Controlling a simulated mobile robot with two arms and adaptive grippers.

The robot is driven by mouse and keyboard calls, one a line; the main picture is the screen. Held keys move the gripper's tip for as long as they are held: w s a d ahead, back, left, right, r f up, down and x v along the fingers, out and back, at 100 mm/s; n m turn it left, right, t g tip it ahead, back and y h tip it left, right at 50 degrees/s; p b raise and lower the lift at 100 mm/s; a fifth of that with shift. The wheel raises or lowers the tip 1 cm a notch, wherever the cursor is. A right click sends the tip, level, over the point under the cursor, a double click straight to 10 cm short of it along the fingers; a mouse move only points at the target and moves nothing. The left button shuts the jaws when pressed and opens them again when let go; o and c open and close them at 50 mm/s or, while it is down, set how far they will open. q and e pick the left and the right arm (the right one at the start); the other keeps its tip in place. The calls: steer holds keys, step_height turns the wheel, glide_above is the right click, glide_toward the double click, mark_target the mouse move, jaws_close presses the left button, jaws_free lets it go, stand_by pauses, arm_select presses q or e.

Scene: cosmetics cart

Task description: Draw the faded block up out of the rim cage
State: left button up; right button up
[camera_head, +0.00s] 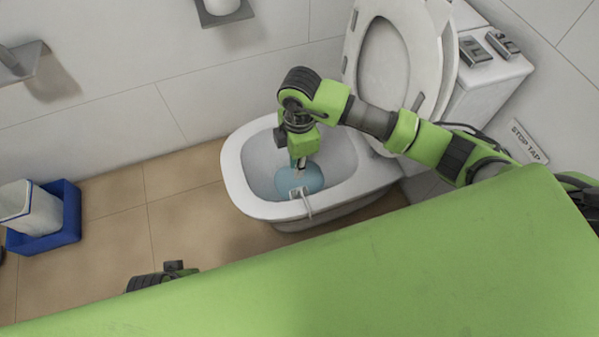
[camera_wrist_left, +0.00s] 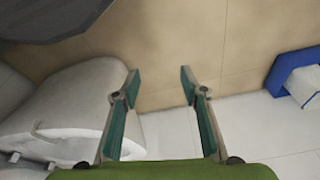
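The white rim cage (camera_head: 299,192) hangs inside the front rim of the toilet bowl (camera_head: 238,168), with its strap over the rim. The block is too small or hidden to make out. My right gripper (camera_head: 299,168) points down into the bowl, just above the cage in the picture. Its fingertips are small and partly hidden, so I cannot tell whether they are open, touch the cage or hold anything. My left gripper (camera_wrist_left: 160,84) is open and empty in the left wrist view, above the floor. Only part of my left arm shows at the bottom of the head view.
The toilet's seat and lid (camera_head: 430,60) stand raised against the cistern (camera_head: 490,85). A blue tray (camera_head: 68,225) with a white container (camera_head: 30,208) is on the tiled floor at the left. A paper holder (camera_head: 222,12) is on the wall. Floor between tray and toilet is clear.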

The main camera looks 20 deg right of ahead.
steer(key=b, duration=0.2)
glide_above(299, 189)
step_height(299, 189, down, 9)
steer(key=shift+d+r, duration=0.1)
step_height(299, 189, down, 4)
steer(key=shift+r+b, duration=0.15)
steer(key=shift+b, duration=0.45)
arm_select(q)
steer(key=v, duration=0.8)
steer(key=shift+w+t, duration=0.3)
steer(key=shift+w, duration=0.05)
arm_select(e)
steer(key=shift+f, duration=0.55)
arm_select(q)
steer(key=shift+a+r, duration=0.1)
steer(key=shift+a, duration=0.05)
arm_select(e)
jaws_close()
steer(key=shift+r, duration=0.1)
